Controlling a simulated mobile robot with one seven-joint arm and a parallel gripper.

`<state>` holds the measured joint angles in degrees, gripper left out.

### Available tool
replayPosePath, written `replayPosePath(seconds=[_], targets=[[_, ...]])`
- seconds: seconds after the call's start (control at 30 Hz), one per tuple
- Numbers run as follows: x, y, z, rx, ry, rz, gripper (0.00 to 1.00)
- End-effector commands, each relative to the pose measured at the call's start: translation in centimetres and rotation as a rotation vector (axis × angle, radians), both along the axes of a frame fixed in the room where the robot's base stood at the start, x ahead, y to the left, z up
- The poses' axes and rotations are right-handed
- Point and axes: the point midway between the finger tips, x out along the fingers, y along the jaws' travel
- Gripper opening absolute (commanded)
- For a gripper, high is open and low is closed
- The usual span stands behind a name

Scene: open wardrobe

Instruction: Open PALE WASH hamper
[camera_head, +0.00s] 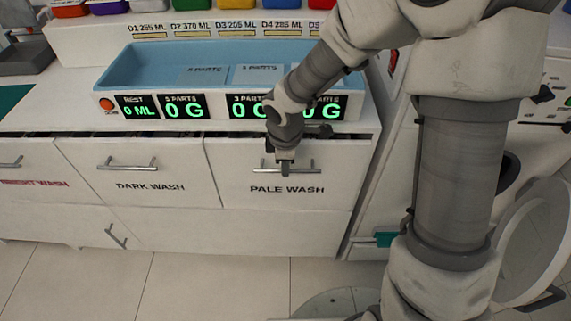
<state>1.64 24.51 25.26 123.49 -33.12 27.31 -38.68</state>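The PALE WASH hamper (232,188) is a white drawer front with its name in dark letters, in the middle of the head view. Its grey bar handle (303,170) runs across the upper part of the front. A narrow dark gap shows above the front, much like the gap above the neighbouring fronts. My gripper (285,171) points down at the handle's middle and overlaps it in the picture. Its fingers are small and partly hidden by my arm, so I cannot tell whether they are closed on the bar.
The DARK WASH hamper (150,198) and the BRIGHT WASH hamper (25,205) are to the left. A blue tray (150,65) with green displays stands on the counter above. A white machine with an open round door (540,245) is at the right. Tiled floor (200,285) lies clear in front.

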Motion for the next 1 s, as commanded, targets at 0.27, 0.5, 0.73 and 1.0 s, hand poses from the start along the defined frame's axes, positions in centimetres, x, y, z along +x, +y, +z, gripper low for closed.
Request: replayPosePath(seconds=[0.27,0.5,0.73,1.0], targets=[[-0.01,-0.01,0.01,0.0,0.0,0.0,0.0],[-0.02,-0.01,0.02,0.0,0.0,0.0,0.0],[-0.02,-0.01,0.02,0.0,0.0,0.0,0.0],[-0.02,-0.02,0.01,-0.001,0.001,0.0,0.0]])
